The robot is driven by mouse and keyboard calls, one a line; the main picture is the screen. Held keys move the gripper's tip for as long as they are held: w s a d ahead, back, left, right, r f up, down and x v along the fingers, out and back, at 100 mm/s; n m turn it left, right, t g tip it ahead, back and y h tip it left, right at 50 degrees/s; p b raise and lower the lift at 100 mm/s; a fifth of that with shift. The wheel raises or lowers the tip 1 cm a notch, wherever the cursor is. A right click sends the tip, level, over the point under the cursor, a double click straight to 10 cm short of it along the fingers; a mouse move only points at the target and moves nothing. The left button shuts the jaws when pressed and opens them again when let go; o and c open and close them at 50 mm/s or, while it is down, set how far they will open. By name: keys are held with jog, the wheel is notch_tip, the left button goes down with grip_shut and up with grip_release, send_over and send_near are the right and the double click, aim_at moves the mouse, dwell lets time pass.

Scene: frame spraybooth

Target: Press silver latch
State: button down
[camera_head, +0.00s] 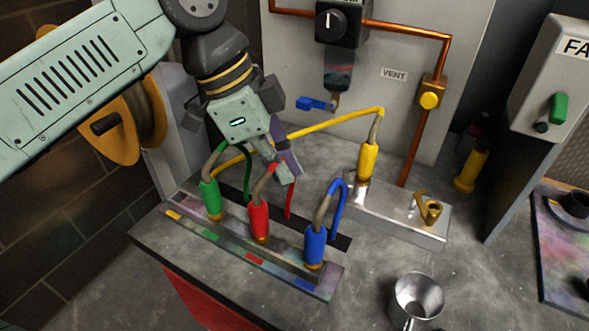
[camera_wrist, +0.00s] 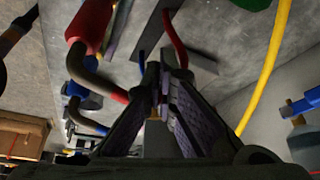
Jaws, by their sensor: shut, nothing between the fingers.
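My gripper (camera_head: 287,166) is shut and empty, pointing down above the hose rack, just behind the red connector (camera_head: 259,222). In the wrist view its closed fingertips (camera_wrist: 163,80) show near the centre, close to a red hose. A silver metal block (camera_head: 385,222) stands to the right of the rack, apart from my gripper. The yellow connector (camera_head: 368,162) is upright at its left end, and a brass fitting (camera_head: 430,208) sits at its right. A small bright silver piece (camera_head: 412,204) beside the brass fitting may be the latch; I cannot tell for sure.
The green connector (camera_head: 211,198) and blue connector (camera_head: 315,246) stand on the rack (camera_head: 225,242). A yellow hose (camera_head: 330,121) runs behind my gripper to the yellow connector. A metal cup (camera_head: 417,298) stands at the front right. A copper pipe (camera_head: 411,145) rises behind the block.

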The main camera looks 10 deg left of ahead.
jog(key=p+v, duration=0.4)
jog(key=v, duration=0.3)
jog(key=shift+d, duration=0.25)
